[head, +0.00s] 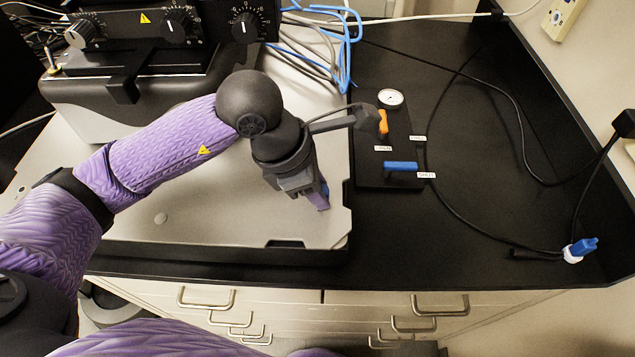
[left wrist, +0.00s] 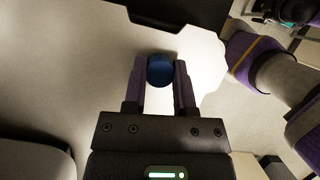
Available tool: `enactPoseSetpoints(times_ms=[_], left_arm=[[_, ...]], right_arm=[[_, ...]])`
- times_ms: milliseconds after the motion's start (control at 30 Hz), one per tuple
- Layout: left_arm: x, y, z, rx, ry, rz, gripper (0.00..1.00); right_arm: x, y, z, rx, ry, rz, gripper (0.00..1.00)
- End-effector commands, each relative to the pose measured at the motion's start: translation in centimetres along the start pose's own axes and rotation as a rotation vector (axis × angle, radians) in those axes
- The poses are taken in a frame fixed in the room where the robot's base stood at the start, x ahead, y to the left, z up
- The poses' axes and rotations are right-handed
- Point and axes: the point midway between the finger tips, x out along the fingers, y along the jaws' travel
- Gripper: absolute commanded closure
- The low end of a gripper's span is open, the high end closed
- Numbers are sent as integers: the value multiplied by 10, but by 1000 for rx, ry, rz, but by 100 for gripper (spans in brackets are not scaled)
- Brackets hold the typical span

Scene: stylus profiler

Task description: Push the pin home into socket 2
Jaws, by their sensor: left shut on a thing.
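My left gripper (head: 319,200) points down over the right part of the pale instrument base. It is shut on a round blue thing, taken to be the pin (left wrist: 160,71), whose blue end shows between the two purple fingers in the left wrist view (left wrist: 160,85). In the head view the fingers mostly hide it. I cannot tell how deep the pin sits or whether it touches the base. No socket marked 2 can be made out. My right gripper is not in view.
A blue plug (head: 583,246) and black cable lie at right. Control boxes stand behind.

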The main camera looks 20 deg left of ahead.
Motion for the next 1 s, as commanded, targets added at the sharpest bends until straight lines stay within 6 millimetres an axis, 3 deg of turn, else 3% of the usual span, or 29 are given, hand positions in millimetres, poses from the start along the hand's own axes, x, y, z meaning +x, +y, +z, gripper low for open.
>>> enactPoseSetpoints(times_ms=[533, 567, 733, 900, 1000], left_arm=[[2, 0, -1, 0, -2, 2, 100], [2, 0, -1, 0, -1, 2, 62], [2, 0, -1, 0, -1, 1, 26], [2, 0, -1, 0, -1, 1, 25], [2, 0, -1, 0, -1, 1, 31]], right_arm=[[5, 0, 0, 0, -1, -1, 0], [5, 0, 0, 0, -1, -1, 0], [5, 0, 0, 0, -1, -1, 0], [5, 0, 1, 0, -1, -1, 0], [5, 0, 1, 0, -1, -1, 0]])
